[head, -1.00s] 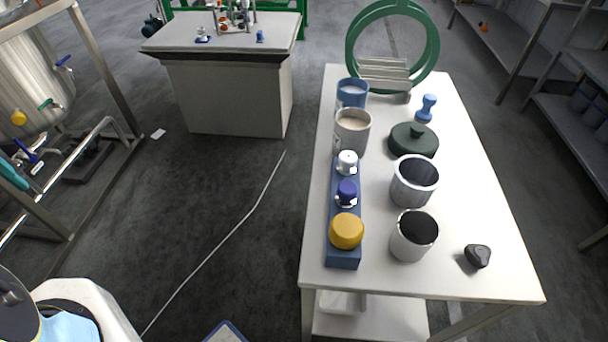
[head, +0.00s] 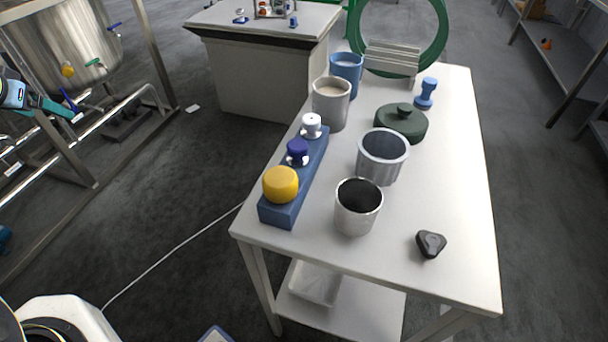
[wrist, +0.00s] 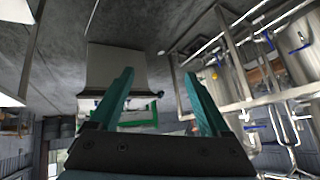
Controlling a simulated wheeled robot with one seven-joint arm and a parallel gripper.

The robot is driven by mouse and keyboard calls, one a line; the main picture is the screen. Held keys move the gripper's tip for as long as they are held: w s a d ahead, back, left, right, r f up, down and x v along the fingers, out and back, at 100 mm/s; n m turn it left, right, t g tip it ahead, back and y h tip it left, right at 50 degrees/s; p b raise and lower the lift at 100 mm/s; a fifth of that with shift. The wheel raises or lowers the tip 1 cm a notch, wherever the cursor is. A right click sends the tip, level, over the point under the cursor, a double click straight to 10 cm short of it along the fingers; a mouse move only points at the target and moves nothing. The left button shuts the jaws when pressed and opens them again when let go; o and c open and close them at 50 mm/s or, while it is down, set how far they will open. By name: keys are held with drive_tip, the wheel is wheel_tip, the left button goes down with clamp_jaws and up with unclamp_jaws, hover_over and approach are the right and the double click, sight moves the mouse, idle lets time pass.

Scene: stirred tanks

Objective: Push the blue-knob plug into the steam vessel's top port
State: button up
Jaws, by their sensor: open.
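The blue-knob plug (head: 297,151) stands in a blue rack (head: 309,177) on the white table, between a yellow-knob plug (head: 281,184) and a white-knob plug (head: 311,125). A steel tank (head: 60,50) stands on a pipe frame at the upper left of the head view; I cannot tell if it is the steam vessel, and its top is out of view. My gripper (wrist: 162,100) is open and empty in the wrist view, its two teal fingers apart. In the head view, part of it shows at the left edge, far from the rack.
The table (head: 330,255) also holds metal cups (head: 382,157), a grey mug (head: 330,103), a blue mug (head: 346,75), a dark green lid (head: 401,122) and a black lump (head: 431,244). A white cable (head: 170,252) crosses the floor. A cabinet (head: 262,75) stands behind.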

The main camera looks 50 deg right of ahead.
drive_tip(key=s+d+f+m+g+h+b, duration=0.35)
drive_tip(key=s+d+m, duration=0.2)
drive_tip(key=d, duration=0.45)
drive_tip(key=s+d+f+m+g+h+b, duration=0.35)
drive_tip(key=s+d+m+h, duration=0.2)
drive_tip(key=d, duration=0.55)
drive_tip(key=m+g+y+b, duration=0.35)
drive_tip(key=m+g, duration=0.45)
drive_tip(key=g, duration=0.6)
approach(298, 151)
wheel_tip(298, 151, down, 2)
drive_tip(key=w+d, duration=0.2)
drive_tip(key=w, duration=0.1)
drive_tip(key=shift+g, duration=0.4)
drive_tip(key=x, duration=0.3)
drive_tip(key=a+x, duration=0.1)
drive_tip(key=x, duration=0.1)
drive_tip(key=shift+s+r, duration=0.1)
drive_tip(key=shift+s, duration=0.2)
drive_tip(key=shift+f+p+x, duration=0.15)
drive_tip(key=shift+p+x, duration=0.15)
drive_tip(key=shift+x, duration=1.25)
drive_tip(key=shift+f+p+x, duration=0.15)
drive_tip(key=shift+p+x, duration=0.15)
drive_tip(key=shift+x, duration=1.25)
clamp_jaws()
